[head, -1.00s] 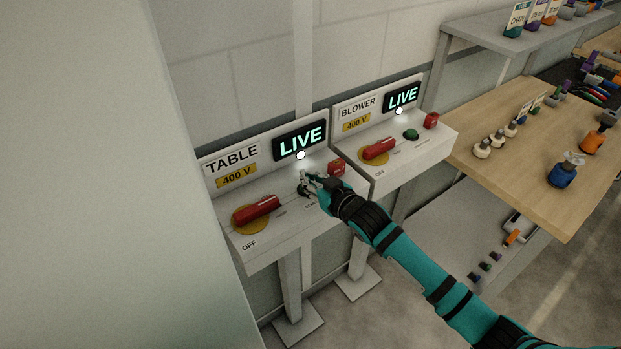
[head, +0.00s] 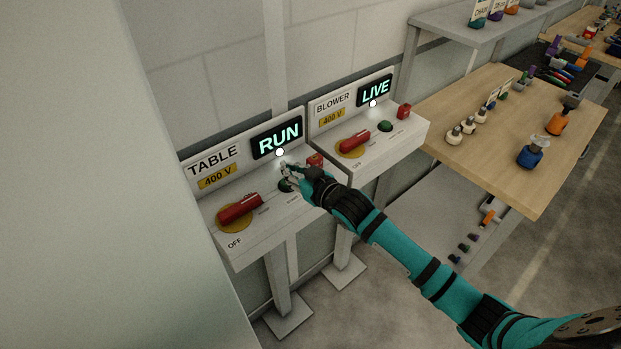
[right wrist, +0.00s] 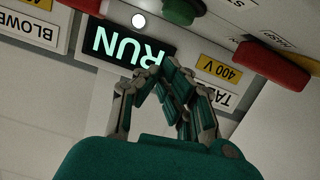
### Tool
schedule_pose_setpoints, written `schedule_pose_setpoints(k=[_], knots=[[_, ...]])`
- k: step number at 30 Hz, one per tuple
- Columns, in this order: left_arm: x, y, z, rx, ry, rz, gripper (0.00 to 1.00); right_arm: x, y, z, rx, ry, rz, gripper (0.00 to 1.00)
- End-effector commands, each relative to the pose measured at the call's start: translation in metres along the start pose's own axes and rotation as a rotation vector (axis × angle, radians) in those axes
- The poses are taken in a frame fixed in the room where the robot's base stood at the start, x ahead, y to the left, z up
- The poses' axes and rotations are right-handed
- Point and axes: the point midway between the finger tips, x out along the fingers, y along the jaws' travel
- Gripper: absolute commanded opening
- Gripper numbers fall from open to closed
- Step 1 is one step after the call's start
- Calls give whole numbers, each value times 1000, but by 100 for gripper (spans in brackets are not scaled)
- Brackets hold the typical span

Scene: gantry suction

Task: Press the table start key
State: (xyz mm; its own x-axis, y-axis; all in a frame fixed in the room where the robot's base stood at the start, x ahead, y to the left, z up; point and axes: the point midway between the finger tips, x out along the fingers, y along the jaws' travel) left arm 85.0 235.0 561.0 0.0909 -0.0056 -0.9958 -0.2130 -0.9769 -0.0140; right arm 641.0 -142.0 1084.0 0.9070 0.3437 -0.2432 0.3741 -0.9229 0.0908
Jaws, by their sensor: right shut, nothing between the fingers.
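The table control box (head: 250,222) carries a TABLE label, a 400 V tag and a display (head: 277,138) reading RUN. The green start key (head: 285,186) is on its sloped top, partly hidden by my right gripper (head: 287,170). In the right wrist view the green key (right wrist: 182,10) is at the top edge, cut off by the frame. My right gripper (right wrist: 158,70) is shut and empty, its tips in front of the inverted RUN display, apart from the key in that picture. My left gripper is not in view.
A red switch handle (head: 240,208) on a yellow disc and a red block (head: 315,160) flank the key. The blower box (head: 395,145) adjoins at right, its display (head: 375,90) reading LIVE. A wooden table (head: 535,190) with bottles stands further right.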

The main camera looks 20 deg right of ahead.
Motion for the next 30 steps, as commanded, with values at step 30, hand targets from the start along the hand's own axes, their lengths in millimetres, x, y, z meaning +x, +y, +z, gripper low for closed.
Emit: schedule_pose_setpoints(k=[30], knots=[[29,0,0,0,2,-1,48,-85,-1,3,0,0,-1,0]])
